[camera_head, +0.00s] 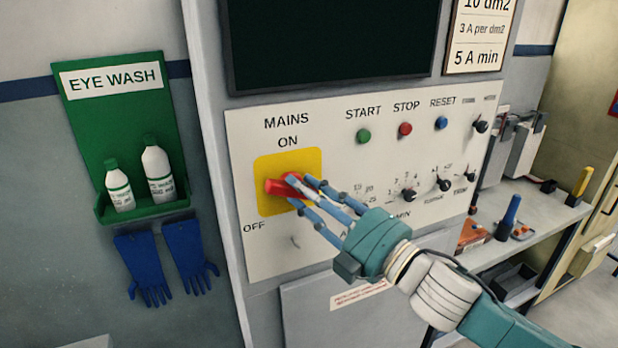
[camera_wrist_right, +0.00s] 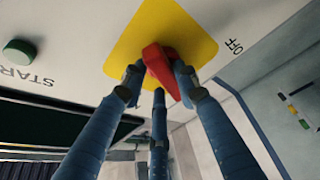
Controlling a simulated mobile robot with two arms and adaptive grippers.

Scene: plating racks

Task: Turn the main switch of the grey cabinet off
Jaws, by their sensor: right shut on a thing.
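The grey cabinet (camera_head: 208,130) carries a white panel with the main switch, a red handle (camera_head: 274,187) on a yellow plate (camera_head: 265,168). "ON" is printed above the plate and "OFF" at its lower left. The handle's visible part lies nearly sideways in the head view; the fingers hide the rest. My right gripper (camera_head: 298,188) is at the switch, its blue fingers shut on the handle. In the wrist view, the fingers of the gripper (camera_wrist_right: 163,85) close around the red handle (camera_wrist_right: 158,62), with "OFF" beyond the yellow plate (camera_wrist_right: 178,25). My left gripper is out of view.
START (camera_head: 364,136), STOP (camera_head: 405,129) and RESET (camera_head: 441,123) buttons and several black knobs sit right of the switch. A green eye wash station (camera_head: 100,115) with two bottles and blue gloves (camera_head: 187,255) hang on the left wall. A bench (camera_head: 540,215) stands at right.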

